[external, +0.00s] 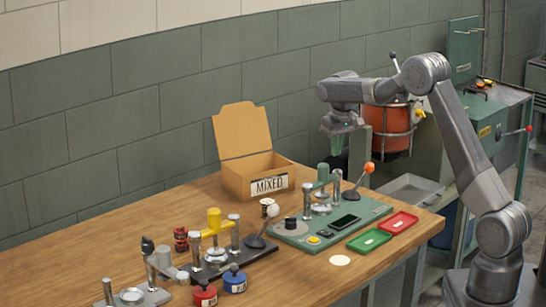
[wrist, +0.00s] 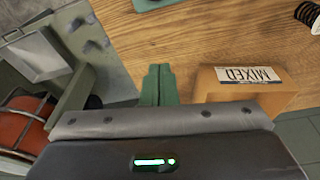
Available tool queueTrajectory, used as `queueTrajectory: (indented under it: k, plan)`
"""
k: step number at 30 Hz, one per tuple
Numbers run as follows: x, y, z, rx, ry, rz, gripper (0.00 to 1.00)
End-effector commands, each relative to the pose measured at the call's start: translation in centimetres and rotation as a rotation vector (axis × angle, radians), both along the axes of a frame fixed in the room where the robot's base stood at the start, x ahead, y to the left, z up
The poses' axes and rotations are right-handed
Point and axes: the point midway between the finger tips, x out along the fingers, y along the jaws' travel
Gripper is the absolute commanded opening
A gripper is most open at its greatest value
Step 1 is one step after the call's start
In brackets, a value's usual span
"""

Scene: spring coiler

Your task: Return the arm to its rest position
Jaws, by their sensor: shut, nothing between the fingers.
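My gripper (external: 338,143) hangs from the grey arm in the external view, pointing down beyond the right rear part of the wooden table. Its green fingers (wrist: 158,84) are together and empty in the wrist view, seen over the table's edge. The grey arm rises from the lower right of the external view, bends at a high elbow and reaches left to the wrist.
An open cardboard box labelled MIXED (external: 268,184) stands left of my gripper. A green press fixture (external: 330,220) with an orange-knobbed lever, red tray (external: 398,223) and green tray (external: 369,240) are on the table (external: 130,225). An orange drum (external: 391,128) stands behind.

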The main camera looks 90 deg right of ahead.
Motion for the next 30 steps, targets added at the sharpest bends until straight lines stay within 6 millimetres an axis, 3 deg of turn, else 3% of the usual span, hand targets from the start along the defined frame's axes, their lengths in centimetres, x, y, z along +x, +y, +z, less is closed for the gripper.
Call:
queueTrajectory:
  k: [25, 30]
  plan:
    - [1.2, -1.2, -1.0, 0.093, 0.093, 0.0, 0.0]
    - [1.2, -1.2, -1.0, 0.092, 0.093, 0.0, 0.31]
